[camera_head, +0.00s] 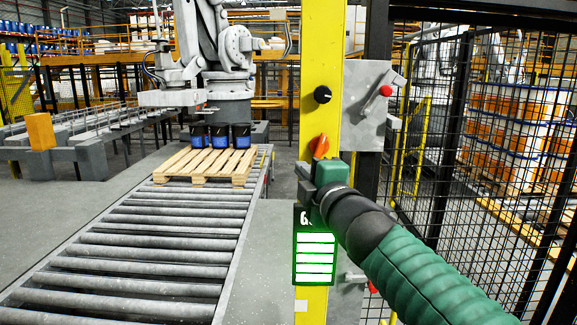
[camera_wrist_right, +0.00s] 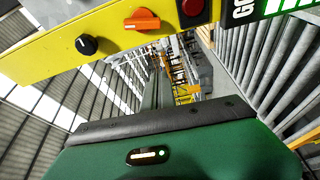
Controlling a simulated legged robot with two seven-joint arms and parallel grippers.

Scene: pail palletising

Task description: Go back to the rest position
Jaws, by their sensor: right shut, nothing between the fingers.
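My right arm comes in from the lower right in the head view, and my right gripper (camera_head: 312,178) is at the yellow control post (camera_head: 322,60). The gripper is shut with nothing in it. It sits just below the orange knob (camera_head: 319,146) and in front of the post, partly covering the top of the green lit display (camera_head: 316,256). In the right wrist view, my green gripper housing (camera_wrist_right: 180,155) fills the bottom, and the orange knob (camera_wrist_right: 134,20) is ahead of it. I cannot tell whether the gripper touches the post. My left gripper is not in view.
A black knob (camera_head: 322,95) is higher on the post, and a grey box with a red button (camera_head: 386,90) is to its right. Mesh fencing (camera_head: 500,150) stands at the right. A roller conveyor (camera_head: 150,235) carries a pallet (camera_head: 205,164) with dark pails (camera_head: 240,136) below a robot arm.

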